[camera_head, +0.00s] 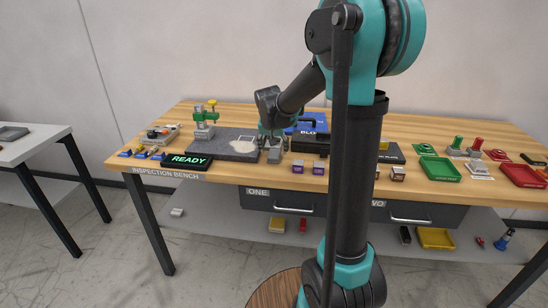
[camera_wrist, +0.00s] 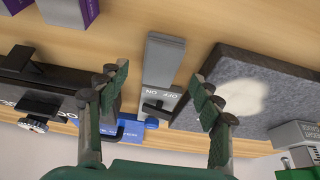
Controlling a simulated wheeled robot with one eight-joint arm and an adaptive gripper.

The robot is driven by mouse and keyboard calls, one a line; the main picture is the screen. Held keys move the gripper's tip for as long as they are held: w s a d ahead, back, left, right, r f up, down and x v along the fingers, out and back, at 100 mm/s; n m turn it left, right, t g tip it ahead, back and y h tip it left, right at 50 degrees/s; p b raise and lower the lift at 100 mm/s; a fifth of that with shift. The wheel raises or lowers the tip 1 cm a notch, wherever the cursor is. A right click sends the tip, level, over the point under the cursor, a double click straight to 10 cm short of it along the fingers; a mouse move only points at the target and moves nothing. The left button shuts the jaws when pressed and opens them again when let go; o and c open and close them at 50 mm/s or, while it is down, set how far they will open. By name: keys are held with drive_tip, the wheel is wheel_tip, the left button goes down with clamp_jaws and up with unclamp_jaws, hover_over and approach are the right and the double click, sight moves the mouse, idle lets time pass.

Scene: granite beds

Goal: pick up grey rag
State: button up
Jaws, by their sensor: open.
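I cannot surely pick out a grey rag. A flat grey item (camera_head: 12,133) lies on the white table at the left of the head view; it is too small to tell what it is. My gripper (camera_head: 271,143) hangs over the wooden bench, beside the right end of a dark granite slab (camera_head: 212,149). In the wrist view my gripper (camera_wrist: 160,97) is open, its two green fingers apart with nothing gripped. A pale patch (camera_wrist: 236,97) lies on the slab.
A blue case (camera_head: 310,121) is behind my gripper. Purple-fronted blocks (camera_head: 298,167) stand near the front edge. Green (camera_head: 440,169) and red (camera_head: 521,175) trays are at the right.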

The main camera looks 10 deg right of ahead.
sight(274, 154)
drive_tip(key=shift+x, duration=1.2)
drive_tip(key=shift+c, duration=0.5)
drive_tip(key=c, duration=1)
drive_tip(key=shift+o, duration=0.2)
drive_tip(key=shift+r, duration=0.1)
wheel_tip(274, 154, up, 20)
